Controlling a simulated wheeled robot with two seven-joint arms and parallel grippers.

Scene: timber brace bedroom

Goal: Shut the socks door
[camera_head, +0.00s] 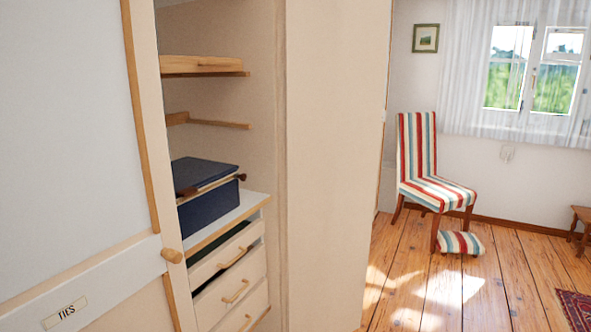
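A white door (75,130) with timber strips stands at the left of a wardrobe. Its label (66,309) reads TIES, and a round wooden knob (172,256) sits at its right edge. No label reading socks shows. A plain cream panel (335,160) stands right of the wardrobe's open bay; I cannot tell whether it is a door or a side wall. Neither of my grippers is in view.
The open bay holds wooden shelves (203,65), a dark blue box (208,204) and drawers (237,291), the top one partly pulled out.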

